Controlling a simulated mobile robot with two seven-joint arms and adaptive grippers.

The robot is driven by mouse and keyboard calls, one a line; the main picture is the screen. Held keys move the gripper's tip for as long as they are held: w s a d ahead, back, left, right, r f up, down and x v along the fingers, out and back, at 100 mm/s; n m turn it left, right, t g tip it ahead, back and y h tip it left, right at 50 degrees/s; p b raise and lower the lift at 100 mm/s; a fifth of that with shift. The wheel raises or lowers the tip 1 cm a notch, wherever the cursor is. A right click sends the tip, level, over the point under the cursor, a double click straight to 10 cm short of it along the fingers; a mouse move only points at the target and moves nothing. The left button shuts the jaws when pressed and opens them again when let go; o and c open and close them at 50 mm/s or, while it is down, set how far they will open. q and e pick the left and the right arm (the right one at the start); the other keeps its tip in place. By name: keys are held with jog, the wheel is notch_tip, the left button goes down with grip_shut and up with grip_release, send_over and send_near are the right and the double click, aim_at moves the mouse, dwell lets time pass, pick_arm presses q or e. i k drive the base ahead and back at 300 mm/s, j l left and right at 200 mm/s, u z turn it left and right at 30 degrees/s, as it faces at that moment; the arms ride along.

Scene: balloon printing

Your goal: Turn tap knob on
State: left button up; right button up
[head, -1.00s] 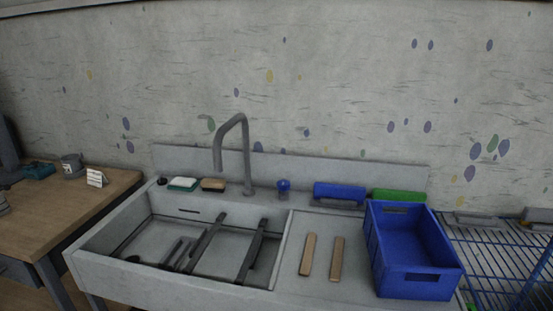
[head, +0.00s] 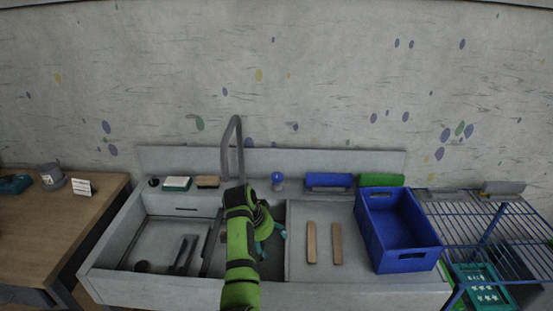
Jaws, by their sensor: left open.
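My left gripper (head: 272,240) is over the sink basin, in front of and below the knob in the picture. Its teal fingers are spread apart, with nothing seen between them, and it does not touch the knob. My green left arm covers the faucet's base and part of the basin. My right gripper is out of view.
Sponges (head: 176,183) lie left of the faucet. Two wooden strips (head: 311,242) lie on the drainboard beside a blue crate (head: 401,241). A wire rack (head: 488,226) stands at the right.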

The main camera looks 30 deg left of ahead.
aim_at(278, 177)
jog(key=i+j, duration=1.1)
